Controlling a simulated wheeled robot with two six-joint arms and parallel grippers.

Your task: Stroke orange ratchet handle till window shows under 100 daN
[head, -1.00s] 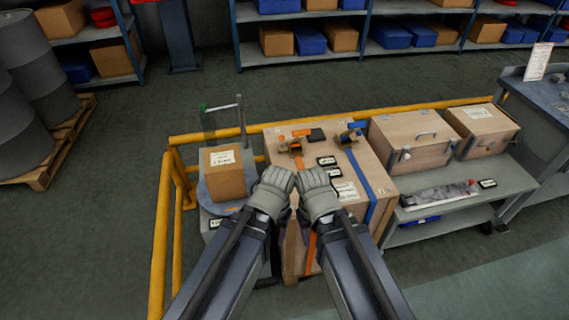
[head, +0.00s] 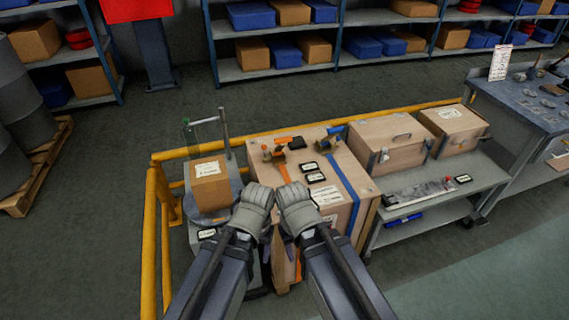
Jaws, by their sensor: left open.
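A large wooden crate (head: 345,168) stands in the middle of the view. The orange ratchet (head: 274,156) sits on its top near the back left, on an orange strap (head: 284,174) running toward me. Small dark labelled plates (head: 309,167) lie to its right; any reading is too small to make out. My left gripper (head: 256,197), a grey gloved hand, is open at the crate's near left edge, short of the ratchet and apart from it. My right gripper (head: 291,196) is close beside it over the near edge; its fingers are hidden from view.
A blue strap (head: 343,180) with a blue ratchet (head: 331,135) crosses the crate further right. A cardboard box (head: 210,187) stands to the left. A yellow rail (head: 150,240) runs along the left and behind. A grey bench (head: 480,172) with wooden cases (head: 390,140) is on the right.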

